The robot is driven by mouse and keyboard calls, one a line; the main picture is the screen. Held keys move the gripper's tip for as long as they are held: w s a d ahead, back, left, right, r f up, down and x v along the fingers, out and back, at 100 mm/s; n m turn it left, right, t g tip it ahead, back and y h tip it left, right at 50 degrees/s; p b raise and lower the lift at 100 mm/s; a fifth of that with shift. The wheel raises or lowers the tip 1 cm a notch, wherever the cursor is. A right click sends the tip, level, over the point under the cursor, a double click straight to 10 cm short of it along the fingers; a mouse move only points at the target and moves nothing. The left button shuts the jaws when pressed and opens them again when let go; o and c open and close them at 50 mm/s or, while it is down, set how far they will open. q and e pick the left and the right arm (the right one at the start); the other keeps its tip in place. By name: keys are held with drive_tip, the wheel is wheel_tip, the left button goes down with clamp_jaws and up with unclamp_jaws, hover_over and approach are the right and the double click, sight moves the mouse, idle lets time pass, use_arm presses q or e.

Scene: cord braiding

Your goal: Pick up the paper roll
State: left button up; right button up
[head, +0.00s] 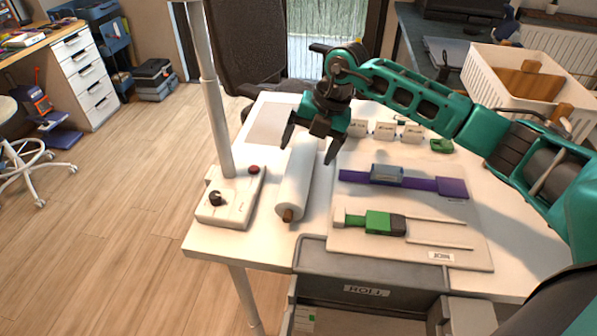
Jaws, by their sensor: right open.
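The paper roll (293,190) is a long white cylinder with a brown core end (287,214). It lies on the white table (213,237), pointing from the near edge towards the back. My right gripper (309,150) hangs over the far part of the roll, its dark fingers spread apart, one to each side of it in the picture. The gripper is open, and the roll lies on the table. I cannot tell how high the fingertips are above the table. The gripper hides part of the far end. My left gripper is not in view.
A white stand with knobs (232,200) and a tall post is left of the roll. A pale board (450,205) with purple and green tools is to the right. Small labelled blocks (384,131) sit behind. A grey bin (370,267) is at the front.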

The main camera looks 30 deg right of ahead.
sight(303, 163)
drive_tip(key=x, duration=0.6)
drive_tip(key=shift+d+f, duration=0.2)
drive_tip(key=shift+f, duration=0.1)
drive_tip(key=shift+w+r, duration=0.1)
drive_tip(key=c, duration=1.4)
